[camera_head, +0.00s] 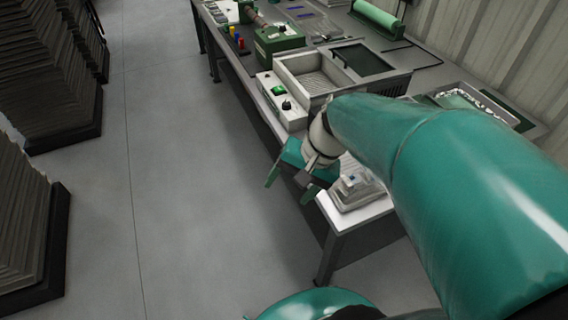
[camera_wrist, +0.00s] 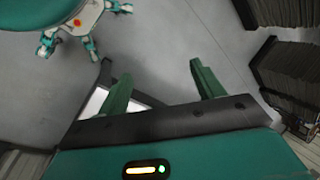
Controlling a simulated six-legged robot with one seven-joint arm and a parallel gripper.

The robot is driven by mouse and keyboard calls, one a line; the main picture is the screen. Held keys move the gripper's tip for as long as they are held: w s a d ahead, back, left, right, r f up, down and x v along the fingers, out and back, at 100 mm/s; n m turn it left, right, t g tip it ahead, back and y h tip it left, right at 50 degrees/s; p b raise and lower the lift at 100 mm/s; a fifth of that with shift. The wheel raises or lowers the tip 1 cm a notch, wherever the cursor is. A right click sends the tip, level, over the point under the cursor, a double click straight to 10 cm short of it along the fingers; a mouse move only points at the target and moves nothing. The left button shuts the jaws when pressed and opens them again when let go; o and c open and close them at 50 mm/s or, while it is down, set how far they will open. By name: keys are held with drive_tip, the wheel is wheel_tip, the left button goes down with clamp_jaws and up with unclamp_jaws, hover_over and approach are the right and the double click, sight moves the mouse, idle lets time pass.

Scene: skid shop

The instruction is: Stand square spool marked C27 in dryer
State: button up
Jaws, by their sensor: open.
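My gripper (camera_head: 288,187) is open and empty over the floor, just off the front edge of the bench near its near end. An open-topped box with a ribbed floor and a dark lid panel, which looks like the dryer (camera_head: 310,82), stands on the bench beyond my gripper. I cannot make out a square spool or the mark C27 in either view. My arm hides part of the bench.
A control box (camera_head: 282,100) with a green switch stands left of the dryer. A grey tray (camera_head: 355,195) with small items lies at the bench's near end. Another tray (camera_head: 475,98) is at the right. Dark stacks (camera_head: 60,75) stand at left. The floor (camera_head: 190,190) between is clear.

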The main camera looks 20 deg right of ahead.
drive_tip(key=s+a+r+n+t+h, duration=0.1)
drive_tip(key=s+r+n+t+h, duration=0.2)
drive_tip(key=r+n, duration=0.3)
drive_tip(key=shift+s+a+r+n+t+h, duration=0.35)
drive_tip(key=shift+r+h, duration=0.2)
drive_tip(key=shift+h, duration=0.15)
drive_tip(key=shift+s+r, duration=0.1)
drive_tip(key=shift+r, duration=0.15)
drive_tip(key=c, duration=0.3)
drive_tip(key=shift+a, duration=0.1)
